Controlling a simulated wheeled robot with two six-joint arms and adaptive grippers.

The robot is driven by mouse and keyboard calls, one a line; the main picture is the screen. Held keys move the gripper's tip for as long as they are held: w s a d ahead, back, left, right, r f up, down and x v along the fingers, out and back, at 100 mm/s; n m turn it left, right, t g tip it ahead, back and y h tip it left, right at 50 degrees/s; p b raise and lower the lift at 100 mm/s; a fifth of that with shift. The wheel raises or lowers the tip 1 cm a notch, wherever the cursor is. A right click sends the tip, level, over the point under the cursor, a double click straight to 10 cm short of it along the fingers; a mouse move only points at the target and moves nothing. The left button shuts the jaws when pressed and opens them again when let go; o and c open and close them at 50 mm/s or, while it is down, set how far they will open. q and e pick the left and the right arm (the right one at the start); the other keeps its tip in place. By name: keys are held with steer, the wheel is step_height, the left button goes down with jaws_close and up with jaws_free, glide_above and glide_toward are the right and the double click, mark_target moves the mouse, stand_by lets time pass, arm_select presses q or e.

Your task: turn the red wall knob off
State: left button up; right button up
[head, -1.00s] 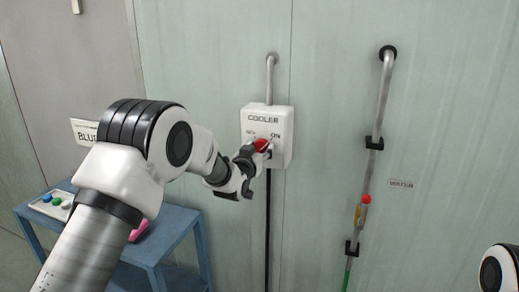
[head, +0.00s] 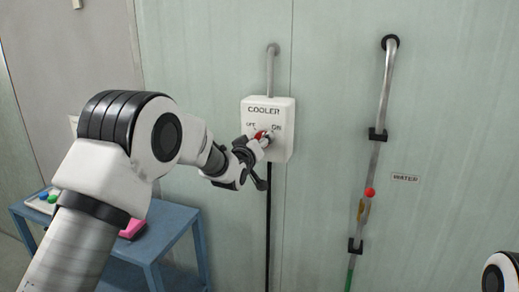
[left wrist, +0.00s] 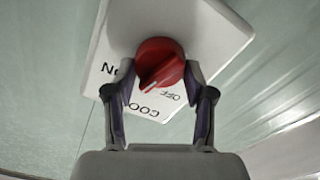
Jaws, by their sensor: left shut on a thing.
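The red knob (head: 260,134) sits on the front of a white wall box (head: 268,104) marked COOLER, with OFF at the left and ON at the right. My left gripper (head: 262,138) is at the knob and partly covers it. In the left wrist view the red knob (left wrist: 160,60) lies between the two fingers of my left gripper (left wrist: 160,72), which are shut on its sides. My right gripper is not in view.
A grey pipe with a red-topped valve (head: 368,194) runs down the wall to the right, beside a WATER label (head: 405,177). A blue table (head: 175,222) stands at lower left with a pink object (head: 133,228) and a tray of buttons (head: 45,200).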

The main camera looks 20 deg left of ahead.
arm_select(q)
steer(key=n+b, duration=0.2)
steer(key=n, duration=0.1)
steer(key=shift+a+n, duration=0.1)
steer(key=shift+n, duration=0.3)
steer(key=n+b, duration=0.1)
steer(key=n, duration=0.1)
steer(key=shift+f+n, duration=0.1)
steer(key=shift+n, duration=0.2)
steer(key=n+b, duration=0.1)
steer(key=n, duration=0.1)
steer(key=shift+n, duration=0.3)
steer(key=shift+n+b, duration=0.55)
steer(key=shift+n, duration=1.15)
steer(key=o, duration=1.1)
steer(key=shift+f, duration=0.1)
steer(key=shift+o, duration=0.2)
steer(key=s, duration=1.2)
steer(key=shift+a, duration=0.25)
